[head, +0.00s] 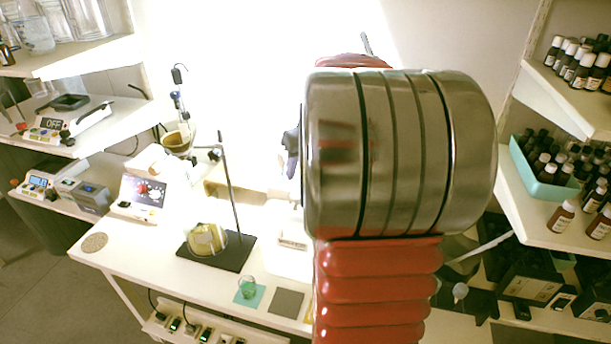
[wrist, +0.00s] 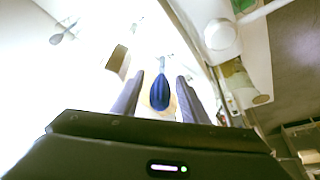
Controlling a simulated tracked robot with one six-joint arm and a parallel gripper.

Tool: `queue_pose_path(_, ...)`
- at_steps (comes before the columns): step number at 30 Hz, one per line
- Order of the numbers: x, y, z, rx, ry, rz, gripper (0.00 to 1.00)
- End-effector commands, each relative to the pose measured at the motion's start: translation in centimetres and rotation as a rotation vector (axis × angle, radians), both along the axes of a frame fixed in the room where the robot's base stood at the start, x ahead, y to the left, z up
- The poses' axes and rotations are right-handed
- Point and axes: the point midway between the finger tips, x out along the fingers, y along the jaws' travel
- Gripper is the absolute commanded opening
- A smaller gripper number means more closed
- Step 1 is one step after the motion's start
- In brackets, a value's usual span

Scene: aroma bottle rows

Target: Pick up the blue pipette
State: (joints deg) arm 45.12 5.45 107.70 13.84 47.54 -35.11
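The blue pipette (wrist: 160,92) shows in the wrist view, its dark blue bulb towards me and its thin stem pointing away. My gripper (wrist: 159,78) is open, with one dark finger on each side of the bulb and a visible gap on both sides. I cannot tell how far the pipette lies below or beyond the fingertips. In the head view my arm covers the middle of the scene, and I cannot make out the pipette there.
Shelves with dark bottles and a teal bin (head: 543,184) are at the right.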

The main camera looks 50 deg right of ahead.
Motion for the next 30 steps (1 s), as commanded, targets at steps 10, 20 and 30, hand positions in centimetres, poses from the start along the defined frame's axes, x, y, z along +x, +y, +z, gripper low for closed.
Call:
queue_pose_path(10,0.02,0.03,0.06,-0.001,-0.001,0.001,0.4)
queue_pose_path(20,0.03,0.04,0.07,-0.001,-0.001,0.001,0.22)
queue_pose_path(30,0.04,0.05,0.07,-0.001,-0.001,0.001,0.12)
